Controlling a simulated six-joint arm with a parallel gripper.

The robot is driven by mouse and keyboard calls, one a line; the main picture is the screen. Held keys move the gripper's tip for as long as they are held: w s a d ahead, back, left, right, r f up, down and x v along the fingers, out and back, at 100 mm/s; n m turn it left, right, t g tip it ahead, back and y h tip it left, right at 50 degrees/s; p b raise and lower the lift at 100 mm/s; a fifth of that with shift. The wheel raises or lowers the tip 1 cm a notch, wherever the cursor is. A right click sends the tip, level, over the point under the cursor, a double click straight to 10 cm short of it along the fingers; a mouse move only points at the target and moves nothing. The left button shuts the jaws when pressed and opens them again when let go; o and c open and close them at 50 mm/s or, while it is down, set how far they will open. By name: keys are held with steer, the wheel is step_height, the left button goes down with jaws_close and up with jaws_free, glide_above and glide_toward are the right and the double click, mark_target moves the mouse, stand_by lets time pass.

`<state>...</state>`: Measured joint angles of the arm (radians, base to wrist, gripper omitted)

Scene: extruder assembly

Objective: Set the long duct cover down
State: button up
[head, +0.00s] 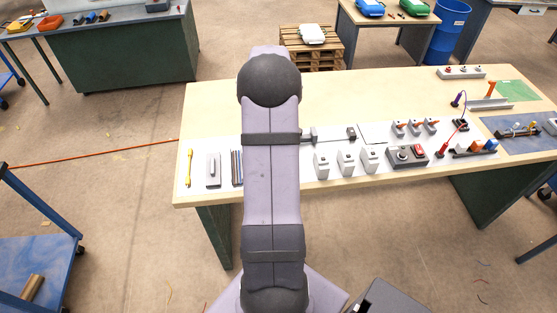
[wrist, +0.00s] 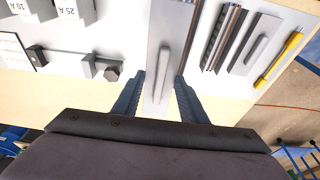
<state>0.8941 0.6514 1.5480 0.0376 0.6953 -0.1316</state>
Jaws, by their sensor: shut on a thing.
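The long duct cover (wrist: 160,40) is a pale grey strip with a raised grip bar, seen in the wrist view running up and away from between the fingers. My gripper (wrist: 160,95) is shut on it, with one dark finger at each side. I cannot tell whether its underside touches the white mat or is a little above it. In the head view my own arm hides the gripper and the cover.
To its right in the wrist view lie dark rails (wrist: 222,40), a shorter grey cover (wrist: 255,52) and a yellow tool (wrist: 278,60). To its left are white breaker blocks (wrist: 72,10) and a grey rod piece (wrist: 75,63). The wooden table edge (head: 190,203) is close.

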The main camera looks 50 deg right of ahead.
steer(key=shift+s+d+f+p, duration=0.1)
steer(key=shift+s+d+f, duration=0.4)
steer(key=shift+f, duration=1)
steer(key=shift+s+d+f+p, duration=0.1)
steer(key=shift+s+d+f, duration=0.4)
steer(key=shift+f, duration=1.05)
steer(key=shift+s+d+f+p, duration=0.1)
steer(key=shift+s+d+f, duration=0.35)
steer(key=shift+f, duration=1.05)
steer(key=shift+s+a+f, duration=0.1)
steer(key=shift+f, duration=0.15)
steer(key=shift+f, duration=0.1)
steer(key=shift+f, duration=0.15)
steer(key=o, duration=1.1)
